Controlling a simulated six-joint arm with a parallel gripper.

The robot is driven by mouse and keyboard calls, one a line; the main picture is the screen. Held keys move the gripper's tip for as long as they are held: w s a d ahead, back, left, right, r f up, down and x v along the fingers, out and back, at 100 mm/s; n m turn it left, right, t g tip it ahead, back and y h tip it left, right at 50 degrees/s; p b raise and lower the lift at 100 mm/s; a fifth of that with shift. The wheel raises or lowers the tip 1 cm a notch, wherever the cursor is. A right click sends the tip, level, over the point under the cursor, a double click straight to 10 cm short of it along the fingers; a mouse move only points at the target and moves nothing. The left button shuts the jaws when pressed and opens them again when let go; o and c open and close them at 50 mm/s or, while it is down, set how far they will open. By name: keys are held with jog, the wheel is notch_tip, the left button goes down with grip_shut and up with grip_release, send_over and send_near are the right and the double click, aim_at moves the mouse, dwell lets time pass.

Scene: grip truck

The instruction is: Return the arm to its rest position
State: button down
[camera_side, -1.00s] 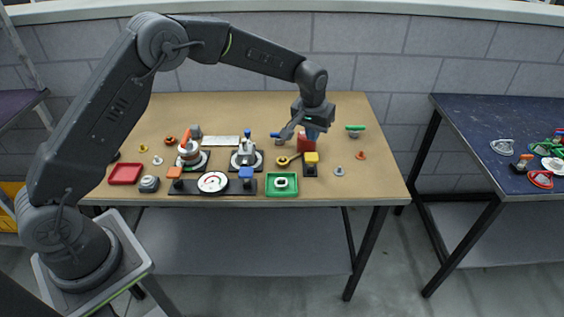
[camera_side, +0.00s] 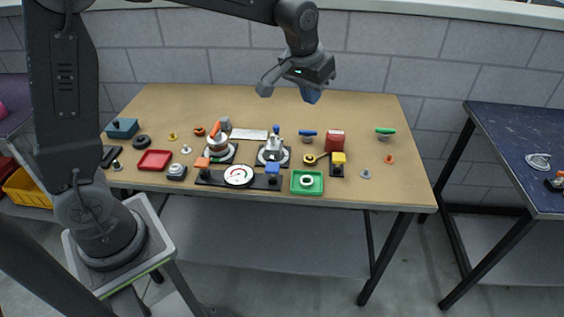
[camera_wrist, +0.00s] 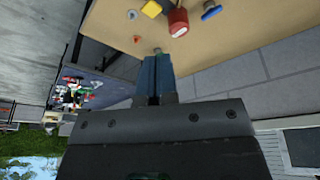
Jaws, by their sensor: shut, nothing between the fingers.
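My gripper (camera_side: 311,95) hangs above the back right part of the wooden table (camera_side: 350,105), clear of everything on it. In the wrist view its blue fingers (camera_wrist: 154,75) are together with nothing between them. A red cylinder-like block (camera_side: 335,141) stands on the table below the gripper, and it also shows in the wrist view (camera_wrist: 178,22). A yellow-topped block (camera_side: 338,159) stands just in front of it.
A green tray (camera_side: 307,182), a red tray (camera_side: 154,160), a dial gauge (camera_side: 239,175) and several small fittings fill the table's front half. A blue box (camera_side: 122,128) sits at the left. A dark blue table (camera_side: 520,140) stands at the right.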

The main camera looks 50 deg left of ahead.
jog(key=s+a+r+m+t, duration=0.1)
jog(key=s+r+m+t, duration=0.1)
jog(key=s, duration=2.3)
jog(key=shift+s+r, duration=0.15)
jog(key=shift+r, duration=0.2)
